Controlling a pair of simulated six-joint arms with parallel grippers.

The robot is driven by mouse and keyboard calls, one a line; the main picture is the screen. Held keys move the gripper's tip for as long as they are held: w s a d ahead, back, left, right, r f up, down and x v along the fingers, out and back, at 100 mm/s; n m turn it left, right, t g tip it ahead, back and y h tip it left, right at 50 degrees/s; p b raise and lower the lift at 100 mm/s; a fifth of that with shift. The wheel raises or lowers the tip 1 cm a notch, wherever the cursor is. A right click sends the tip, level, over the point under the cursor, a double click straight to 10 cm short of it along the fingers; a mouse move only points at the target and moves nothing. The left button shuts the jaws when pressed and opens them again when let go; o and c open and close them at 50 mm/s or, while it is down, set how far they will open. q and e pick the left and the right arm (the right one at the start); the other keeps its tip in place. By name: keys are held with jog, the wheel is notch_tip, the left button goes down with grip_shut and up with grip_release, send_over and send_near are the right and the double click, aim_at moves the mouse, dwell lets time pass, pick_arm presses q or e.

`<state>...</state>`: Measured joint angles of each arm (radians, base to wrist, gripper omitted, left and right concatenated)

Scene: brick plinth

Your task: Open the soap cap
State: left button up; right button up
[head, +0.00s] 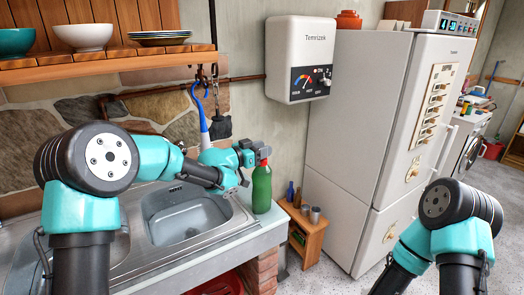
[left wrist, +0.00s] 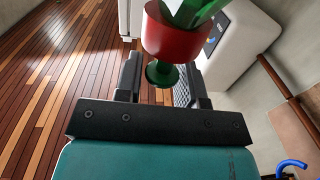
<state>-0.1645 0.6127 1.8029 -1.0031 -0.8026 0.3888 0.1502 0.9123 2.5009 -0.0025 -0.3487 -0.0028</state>
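The green soap bottle (head: 262,190) stands upright on the counter at the sink's right edge. In the left wrist view, it runs out of the top edge (left wrist: 190,14). Its red collar (left wrist: 172,36) is large there, with a small green cap piece (left wrist: 162,75) beyond it. My left gripper (head: 262,154) is at the bottle's top in the head view, hiding part of it. In the left wrist view, the gripper's fingers (left wrist: 158,82) are apart, one on each side of the green cap piece; they do not appear closed on it. My right gripper is out of view.
The metal sink (head: 185,215) lies left of the bottle. A small wooden stand (head: 306,236) with bottles and cups is below to the right. A white water heater (head: 300,60) hangs above, and a white fridge (head: 350,130) stands right. A blue brush (head: 202,120) hangs behind my left arm.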

pick_arm(q)
jog(key=shift+s+a, duration=0.1)
jog(key=v, duration=1.7)
jog(key=shift+a, duration=0.1)
